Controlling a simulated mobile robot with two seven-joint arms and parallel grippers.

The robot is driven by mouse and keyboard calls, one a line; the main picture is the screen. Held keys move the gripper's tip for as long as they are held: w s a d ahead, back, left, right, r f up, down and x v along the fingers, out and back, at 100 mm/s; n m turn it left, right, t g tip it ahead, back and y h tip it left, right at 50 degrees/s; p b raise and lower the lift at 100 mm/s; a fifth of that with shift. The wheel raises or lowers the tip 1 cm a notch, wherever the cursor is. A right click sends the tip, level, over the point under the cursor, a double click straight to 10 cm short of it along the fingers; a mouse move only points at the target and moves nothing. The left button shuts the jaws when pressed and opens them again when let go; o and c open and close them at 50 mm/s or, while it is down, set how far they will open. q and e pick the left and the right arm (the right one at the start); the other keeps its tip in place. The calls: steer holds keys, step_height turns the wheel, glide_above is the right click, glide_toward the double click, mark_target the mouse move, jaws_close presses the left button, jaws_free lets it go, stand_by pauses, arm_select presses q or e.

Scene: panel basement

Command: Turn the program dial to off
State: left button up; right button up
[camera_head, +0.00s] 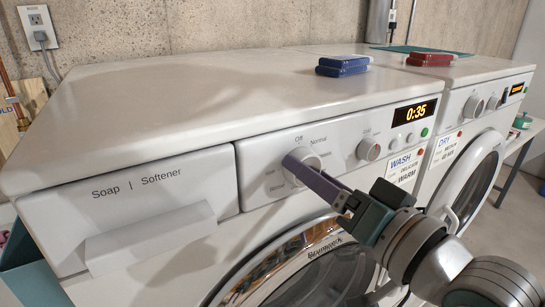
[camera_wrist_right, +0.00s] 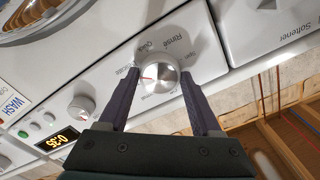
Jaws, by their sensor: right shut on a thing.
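The program dial (camera_head: 312,161) is a round silver knob on the left part of the washer's front panel, with printed labels around it. In the wrist view the dial (camera_wrist_right: 160,77) shows a red mark pointing left, towards a partly covered label ending in "cate". "Quick" and "Rinse" are printed near it. My right gripper (camera_wrist_right: 157,78) has one dark finger on each side of the dial and is shut on it. In the head view the right gripper (camera_head: 297,163) comes in from the lower right, and its finger covers part of the dial. My left gripper is not in view.
A smaller knob (camera_head: 368,149) and a 0:35 display (camera_head: 409,114) sit right of the dial. The soap drawer (camera_head: 140,210) is to the left, the round door (camera_head: 285,262) below. A dryer (camera_head: 468,130) stands at the right. Blue (camera_head: 343,66) and red (camera_head: 430,59) items lie on top.

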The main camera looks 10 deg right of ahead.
steer(key=n+b, duration=0.2)
steer(key=n, duration=2.3)
stand_by(0.5)
steer(key=o, duration=1.4)
steer(key=shift+s, duration=0.1)
